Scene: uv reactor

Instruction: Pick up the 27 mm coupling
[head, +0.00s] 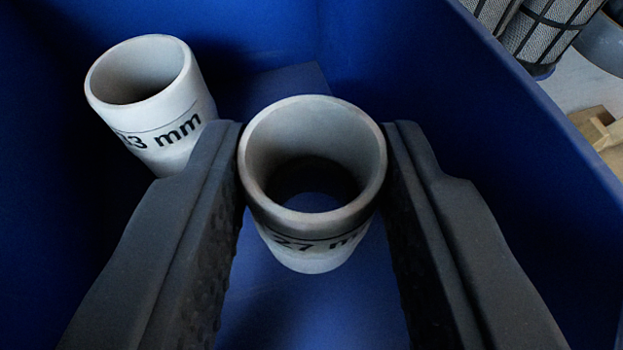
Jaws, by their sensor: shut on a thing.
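The 27 mm coupling (311,259) is a light grey open tube with a dark "27 m" marking visible on its near side. It is in the middle of the head view, inside a blue bin. My gripper (313,165) is shut on it, with one dark finger against its left side and one against its right. I look down into its open top and through its bore. Whether its lower end touches the bin floor cannot be told.
Another grey coupling (168,148), marked "33 mm" with its first digit partly unclear, stands close to the left finger. The blue bin's wall (480,90) rises at the right and back. Outside it are mesh cylinders (545,30) and a tan object (598,130).

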